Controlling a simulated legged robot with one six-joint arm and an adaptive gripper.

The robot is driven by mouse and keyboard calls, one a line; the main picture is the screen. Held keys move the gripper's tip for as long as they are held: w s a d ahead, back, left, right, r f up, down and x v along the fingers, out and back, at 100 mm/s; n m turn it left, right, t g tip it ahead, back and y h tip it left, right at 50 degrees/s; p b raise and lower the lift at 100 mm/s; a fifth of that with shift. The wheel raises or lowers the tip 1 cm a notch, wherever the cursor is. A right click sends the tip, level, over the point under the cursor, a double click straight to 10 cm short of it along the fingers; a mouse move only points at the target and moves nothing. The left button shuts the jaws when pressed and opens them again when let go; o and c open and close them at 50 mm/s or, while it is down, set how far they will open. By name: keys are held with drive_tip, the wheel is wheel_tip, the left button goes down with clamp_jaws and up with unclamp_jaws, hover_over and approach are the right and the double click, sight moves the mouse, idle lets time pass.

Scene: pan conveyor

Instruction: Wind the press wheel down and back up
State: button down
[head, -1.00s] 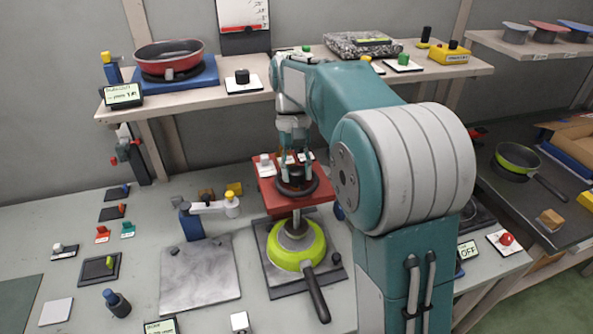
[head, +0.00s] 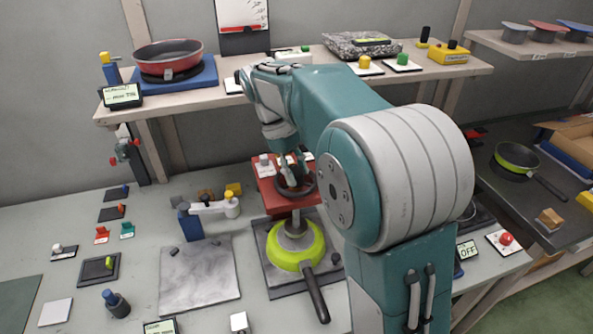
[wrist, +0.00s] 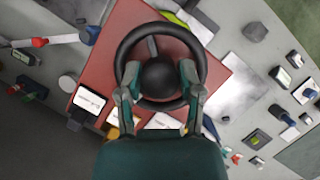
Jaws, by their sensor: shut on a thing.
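The black press wheel (head: 309,191) sits on top of the red press head (head: 270,203). In the wrist view the wheel (wrist: 160,31) is seen from above, with a round hub in its middle. My gripper (wrist: 159,76) has one finger on each side of the hub and is shut on the wheel. In the head view my gripper (head: 291,176) comes down onto the wheel from above, partly hidden by the arm. Below the press a grey ram stands over a lime-green pan (head: 293,260) on a dark base plate (head: 262,268).
A blue post with a white swing arm (head: 210,208) stands left of the press, behind a grey slab (head: 200,280). The shelf above carries a red pan (head: 168,57) on a blue burner. Several small switches and blocks lie at the left.

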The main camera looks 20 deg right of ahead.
drive_tip(key=shift+f+n, duration=0.3)
drive_tip(key=shift+c, duration=1.3)
unclamp_jaws()
drive_tip(key=shift+w+a, duration=0.1)
drive_tip(key=shift+r, duration=0.15)
drive_tip(key=v, duration=1.1)
drive_tip(key=shift+w+a+r, duration=0.2)
drive_tip(key=shift+a+r, duration=0.05)
drive_tip(key=shift+a, duration=0.05)
